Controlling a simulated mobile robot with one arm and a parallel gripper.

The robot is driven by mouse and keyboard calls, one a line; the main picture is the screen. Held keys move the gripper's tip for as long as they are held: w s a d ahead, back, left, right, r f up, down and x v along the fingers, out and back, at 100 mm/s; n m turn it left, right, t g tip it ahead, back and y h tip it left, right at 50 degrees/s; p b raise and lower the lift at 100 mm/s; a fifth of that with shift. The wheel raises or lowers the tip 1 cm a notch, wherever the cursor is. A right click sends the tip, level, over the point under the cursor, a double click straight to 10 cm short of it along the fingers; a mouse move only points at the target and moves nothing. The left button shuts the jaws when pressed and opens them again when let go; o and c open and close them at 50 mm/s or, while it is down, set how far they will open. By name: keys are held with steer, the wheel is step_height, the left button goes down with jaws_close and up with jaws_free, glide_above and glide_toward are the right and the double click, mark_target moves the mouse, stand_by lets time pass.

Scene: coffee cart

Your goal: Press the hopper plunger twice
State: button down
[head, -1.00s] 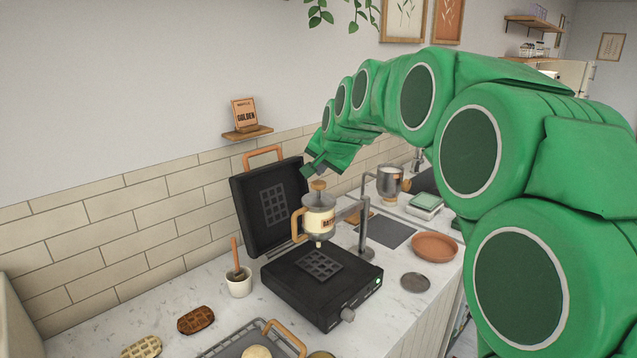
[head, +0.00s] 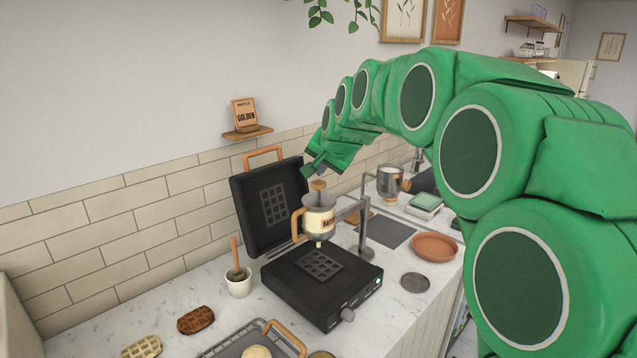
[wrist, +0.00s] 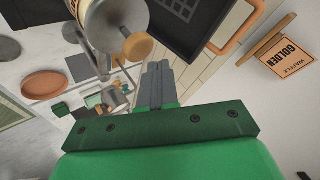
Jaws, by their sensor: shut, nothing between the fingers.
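The batter hopper (head: 320,222) is a cream and grey canister with a wooden handle, held on a metal stand above the open waffle iron (head: 322,285). Its plunger has a round wooden knob (head: 318,185) that stands up above the lid. My gripper (head: 308,172) is close above and slightly left of the knob in the head view. In the wrist view my shut fingers (wrist: 158,72) are empty and lie beside the knob (wrist: 138,46), with the hopper (wrist: 115,18) beyond. I cannot tell whether the fingertips touch the knob.
The iron's raised lid (head: 268,205) stands behind the hopper, near my gripper. A white cup (head: 239,285) with a wooden-handled tool, waffles (head: 195,320) and a tray (head: 235,345) are in front. A terracotta dish (head: 435,247) and a dark disc (head: 415,282) lie to the right.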

mark_target(321, 183)
steer(key=shift+f, duration=1.15)
stand_by(1.2)
stand_by(0.3)
steer(key=shift+r, duration=1.1)
steer(key=shift+r, duration=0.1)
steer(key=shift+r, duration=2.45)
stand_by(0.5)
step_height(321, 183, up, 4)
steer(key=shift+f, duration=0.1)
stand_by(0.3)
